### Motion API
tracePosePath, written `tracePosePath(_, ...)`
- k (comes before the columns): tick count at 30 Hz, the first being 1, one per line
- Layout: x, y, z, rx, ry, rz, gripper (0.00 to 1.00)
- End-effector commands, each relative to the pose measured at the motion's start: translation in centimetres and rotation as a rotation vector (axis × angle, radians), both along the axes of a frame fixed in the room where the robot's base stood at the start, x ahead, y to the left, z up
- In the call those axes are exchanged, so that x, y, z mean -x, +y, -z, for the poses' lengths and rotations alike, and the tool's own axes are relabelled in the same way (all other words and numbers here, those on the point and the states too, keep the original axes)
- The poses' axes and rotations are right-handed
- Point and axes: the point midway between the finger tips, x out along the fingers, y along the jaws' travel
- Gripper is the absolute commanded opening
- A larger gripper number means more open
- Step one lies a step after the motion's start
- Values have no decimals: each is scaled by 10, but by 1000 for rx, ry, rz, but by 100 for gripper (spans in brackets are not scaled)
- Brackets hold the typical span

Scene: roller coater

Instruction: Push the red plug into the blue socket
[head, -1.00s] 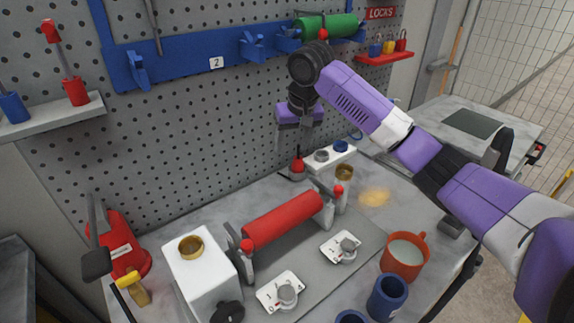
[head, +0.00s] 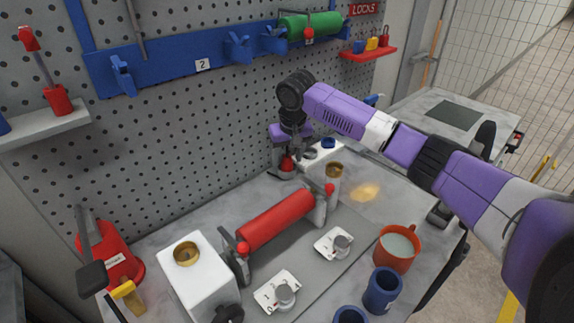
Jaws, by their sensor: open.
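The red plug (head: 287,163) stands upright on a grey base at the back of the bench, near the pegboard. My gripper (head: 287,155) is open and points down with its fingers around or just above the plug's top; I cannot tell whether they touch it. The blue socket (head: 328,142) is on a white block to the right of the gripper, with a grey socket (head: 310,153) beside it. The gripper hides part of the plug and the block's left end.
A red roller (head: 276,220) lies in its stand in front of the plug. An orange mug (head: 397,247) and blue cups (head: 382,291) are at the front right. The pegboard (head: 180,130) rises close behind.

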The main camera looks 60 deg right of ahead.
Motion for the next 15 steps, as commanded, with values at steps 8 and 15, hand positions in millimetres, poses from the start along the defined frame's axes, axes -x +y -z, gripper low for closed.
tracePosePath(8,0,0,0,0,0,0,35)
tracePosePath(15,0,0,0,0,0,0,0)
